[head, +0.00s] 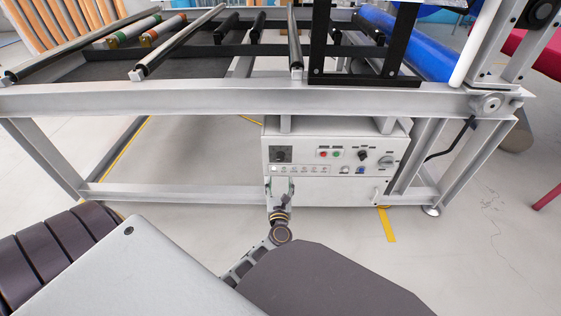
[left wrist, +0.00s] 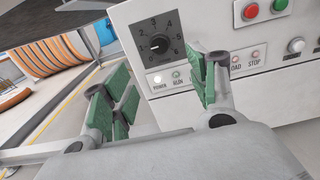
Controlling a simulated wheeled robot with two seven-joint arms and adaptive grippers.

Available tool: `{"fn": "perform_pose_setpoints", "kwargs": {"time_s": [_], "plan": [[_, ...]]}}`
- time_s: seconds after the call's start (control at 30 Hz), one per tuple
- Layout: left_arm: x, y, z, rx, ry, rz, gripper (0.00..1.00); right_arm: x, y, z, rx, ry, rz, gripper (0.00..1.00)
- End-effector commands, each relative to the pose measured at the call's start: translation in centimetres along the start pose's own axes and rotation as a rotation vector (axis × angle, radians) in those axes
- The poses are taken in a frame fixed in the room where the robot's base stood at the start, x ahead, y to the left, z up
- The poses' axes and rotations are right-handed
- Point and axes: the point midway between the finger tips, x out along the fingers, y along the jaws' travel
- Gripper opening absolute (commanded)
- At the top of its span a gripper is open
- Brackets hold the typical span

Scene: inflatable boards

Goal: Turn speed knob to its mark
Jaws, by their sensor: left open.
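A black round knob (left wrist: 158,45) sits on a dark square dial with printed numbers at the left of the white control panel. It shows small in the head view (head: 281,155). I cannot read which number it points at, nor make out a separate mark. My left gripper (left wrist: 160,88) is open and empty, with green pads on its fingers. The fingers stand apart on either side below the dial in the left wrist view, not touching the knob. In the head view my left gripper (head: 280,188) is just below the dial. My right gripper is not in view.
The control panel (head: 330,190) also carries red (left wrist: 250,10) and green buttons, a second black knob (head: 362,155), a grey rotary switch (head: 386,161) and a row of lamps. A grey frame beam (head: 200,98) runs above it. The floor in front is clear.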

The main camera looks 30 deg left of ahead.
Motion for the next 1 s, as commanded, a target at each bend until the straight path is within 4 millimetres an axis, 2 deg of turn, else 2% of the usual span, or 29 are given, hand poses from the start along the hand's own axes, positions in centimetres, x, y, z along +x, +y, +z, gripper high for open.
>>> {"fn": "perform_pose_setpoints", "kwargs": {"time_s": [1.0], "plan": [[9.8, 0.0, 0.0, -0.001, -0.002, 0.000, 0.59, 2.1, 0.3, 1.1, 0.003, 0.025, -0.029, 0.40]]}}
